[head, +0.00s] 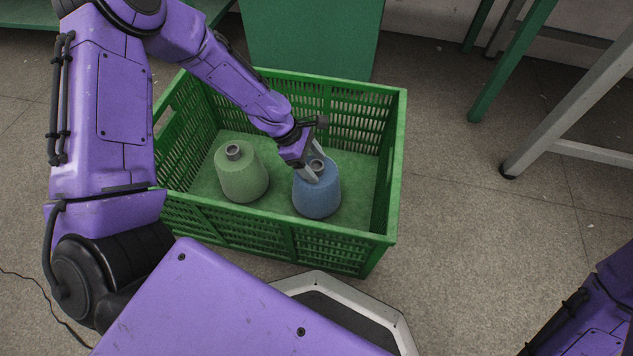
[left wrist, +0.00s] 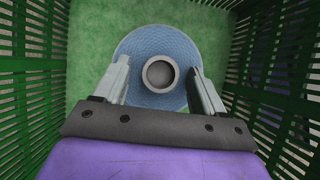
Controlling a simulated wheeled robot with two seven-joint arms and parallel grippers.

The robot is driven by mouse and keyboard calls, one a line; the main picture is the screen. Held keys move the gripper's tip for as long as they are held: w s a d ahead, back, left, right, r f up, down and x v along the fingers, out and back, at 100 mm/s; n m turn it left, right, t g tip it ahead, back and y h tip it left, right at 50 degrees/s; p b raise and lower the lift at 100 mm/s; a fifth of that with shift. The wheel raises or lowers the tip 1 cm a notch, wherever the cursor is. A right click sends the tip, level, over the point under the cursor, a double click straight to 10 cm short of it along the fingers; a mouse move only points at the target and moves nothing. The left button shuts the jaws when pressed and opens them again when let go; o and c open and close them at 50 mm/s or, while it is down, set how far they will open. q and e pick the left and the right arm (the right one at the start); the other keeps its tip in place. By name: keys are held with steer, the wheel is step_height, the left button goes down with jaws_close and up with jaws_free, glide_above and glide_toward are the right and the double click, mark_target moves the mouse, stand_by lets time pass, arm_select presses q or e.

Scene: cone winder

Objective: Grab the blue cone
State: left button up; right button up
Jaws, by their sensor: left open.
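The blue cone (head: 317,196) stands upright on the floor of the green crate (head: 399,150), right of the green cone (head: 241,175). My left gripper (head: 313,172) reaches down into the crate at the top of the blue cone. In the left wrist view the gripper (left wrist: 159,84) is open, with one finger on each side of the blue cone's (left wrist: 158,46) grey tube end. Gaps show between the fingers and the tube. How deep the fingertips reach is hard to tell. My right gripper is out of view; only part of my right arm shows at the lower right.
The crate's slatted walls stand around both cones, and its wall also shows in the left wrist view (left wrist: 287,70). A green cabinet (head: 310,35) stands behind the crate. Table legs (head: 565,115) stand at the right. The floor right of the crate is clear.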

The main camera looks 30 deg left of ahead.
arm_select(q)
jaws_close()
steer(key=shift+r, duration=0.1)
stand_by(1.3)
